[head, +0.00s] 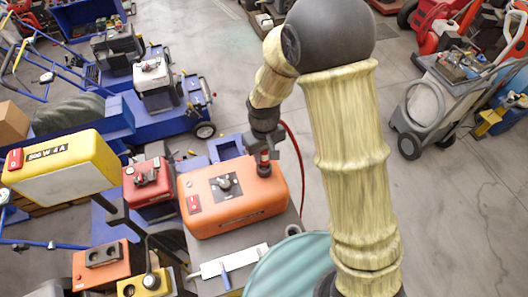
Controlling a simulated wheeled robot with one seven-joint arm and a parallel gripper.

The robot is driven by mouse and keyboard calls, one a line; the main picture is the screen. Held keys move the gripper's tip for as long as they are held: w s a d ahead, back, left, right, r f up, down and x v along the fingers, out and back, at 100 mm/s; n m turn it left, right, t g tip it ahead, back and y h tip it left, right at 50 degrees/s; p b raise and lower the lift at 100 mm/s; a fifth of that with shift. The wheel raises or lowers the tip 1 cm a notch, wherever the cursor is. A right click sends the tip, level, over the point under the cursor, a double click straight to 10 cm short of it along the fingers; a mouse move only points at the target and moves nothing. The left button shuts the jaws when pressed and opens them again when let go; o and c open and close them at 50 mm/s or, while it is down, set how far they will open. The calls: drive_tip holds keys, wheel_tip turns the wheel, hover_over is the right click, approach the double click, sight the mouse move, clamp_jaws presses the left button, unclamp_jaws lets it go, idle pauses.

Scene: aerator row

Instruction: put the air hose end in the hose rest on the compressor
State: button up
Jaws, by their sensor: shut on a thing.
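My gripper (264,147) is above the right part of an orange box with a black dial and a red switch, apparently the compressor (256,209). It is shut on the air hose end (264,168), a short upright piece with red and dark parts. The dark lower tip shows against the box's top near its back right; I cannot tell if it touches. A thin red hose (302,160) arcs from behind the gripper down to the right of the box. I cannot make out the hose rest for certain; the hose end may cover it.
A grey ring or cup (294,230) is at the box's front right. A teal rounded thing (290,268) and a white strip with a blue handle (235,262) are in front. A yellow lamp-like box (62,172) stands left.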

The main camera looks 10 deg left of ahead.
drive_tip(key=shift+f+b, duration=1.35)
drive_tip(key=shift+f, duration=0.55)
drive_tip(key=o, duration=1.1)
drive_tip(key=shift+r, duration=0.1)
wheel_tip(320, 180, up, 17)
drive_tip(key=b, duration=0.3)
drive_tip(key=shift+r, duration=0.15)
drive_tip(key=shift+d, duration=0.1)
drive_tip(key=s+d+f+m+t, duration=0.1)
drive_tip(key=s+d+f+m, duration=0.1)
drive_tip(key=d, duration=0.4)
drive_tip(key=s+d+f+m+b, duration=0.1)
drive_tip(key=s+d+f+m, duration=0.1)
drive_tip(key=d, duration=0.5)
drive_tip(key=s+d+f+m+t, duration=0.1)
drive_tip(key=s+d+f+m, duration=0.2)
drive_tip(key=d+f, duration=0.3)
drive_tip(key=shift+s+d+t+b, duration=0.3)
drive_tip(key=shift+s+d, duration=0.05)
drive_tip(key=shift+d, duration=0.35)
